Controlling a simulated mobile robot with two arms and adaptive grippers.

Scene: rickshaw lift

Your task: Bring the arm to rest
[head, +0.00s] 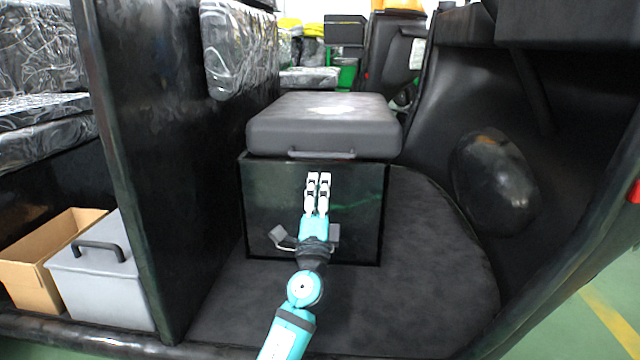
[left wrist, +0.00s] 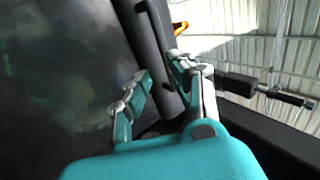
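My left gripper (head: 319,178) is in front of the dark box under the driver's seat, its fingers pointing up toward the seat. In the left wrist view the left gripper (left wrist: 163,82) has its two fingers apart, with nothing clearly held between them. The grey seat cushion (head: 325,122) lies on the box, with a bar handle (head: 322,155) along its front edge. The fingertips appear just below this handle in the head view. A dark bar (left wrist: 160,45) shows close beyond the fingers in the left wrist view. My right gripper is not in view.
The seat box (head: 265,205) stands on the dark footwell floor (head: 430,230). A black partition (head: 165,150) rises at the left. Beyond it are a grey lidded box (head: 100,280) and an open cardboard box (head: 28,280). A curved dark panel bounds the right side.

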